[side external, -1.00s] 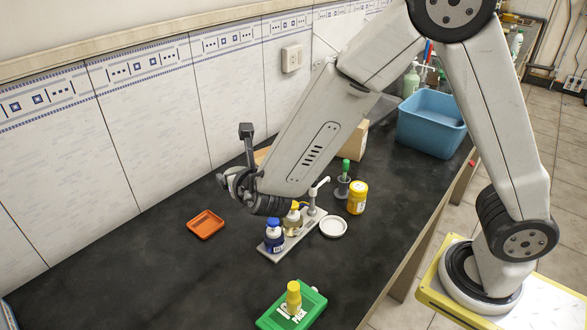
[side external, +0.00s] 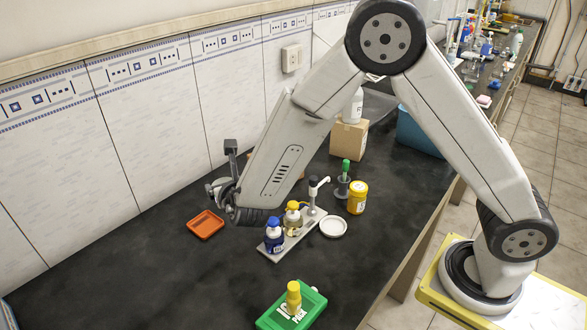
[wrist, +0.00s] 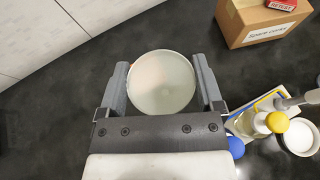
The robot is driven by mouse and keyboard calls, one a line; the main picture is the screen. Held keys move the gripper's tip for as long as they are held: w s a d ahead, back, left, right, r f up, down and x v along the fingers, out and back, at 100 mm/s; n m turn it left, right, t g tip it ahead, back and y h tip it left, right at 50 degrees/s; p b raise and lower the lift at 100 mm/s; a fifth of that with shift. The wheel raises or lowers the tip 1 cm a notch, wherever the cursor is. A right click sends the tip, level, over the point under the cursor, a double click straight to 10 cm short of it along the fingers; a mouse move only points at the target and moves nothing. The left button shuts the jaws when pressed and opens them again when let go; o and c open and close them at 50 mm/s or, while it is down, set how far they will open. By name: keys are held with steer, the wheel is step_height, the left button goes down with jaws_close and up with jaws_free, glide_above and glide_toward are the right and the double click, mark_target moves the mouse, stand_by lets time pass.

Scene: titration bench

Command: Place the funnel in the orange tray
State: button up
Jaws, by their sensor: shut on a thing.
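The funnel (wrist: 163,84) shows in the wrist view as a pale, translucent round mouth seen from above. My gripper (wrist: 160,68) is shut on it, with one finger on each side. In the side view my gripper (side external: 213,190) is at the back left, above the bench, and the funnel cannot be made out there. The orange tray (side external: 206,224) is a small shallow square lying on the dark bench, just below and slightly left of my gripper in the picture. It looks empty.
A rack (side external: 273,254) with blue-capped and yellow-capped bottles stands right of the tray. Beyond are a white dish (side external: 333,227), a yellow jar (side external: 357,198) and a cardboard box (side external: 349,138). A green box (side external: 291,307) lies in front. The tiled wall (side external: 60,160) runs behind.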

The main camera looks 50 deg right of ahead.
steer(key=w+a+f, duration=0.1)
steer(key=w+f, duration=0.6)
steer(key=w, duration=0.2)
steer(key=shift+a+f, duration=0.25)
steer(key=shift+a, duration=0.05)
steer(key=shift+w, duration=0.1)
steer(key=shift+w+f, duration=0.1)
steer(key=shift+f, duration=0.15)
steer(key=shift+w+a+f, duration=0.1)
steer(key=shift+f, duration=1.45)
steer(key=shift+f, duration=0.15)
steer(key=o, duration=0.9)
steer(key=shift+o, duration=0.2)
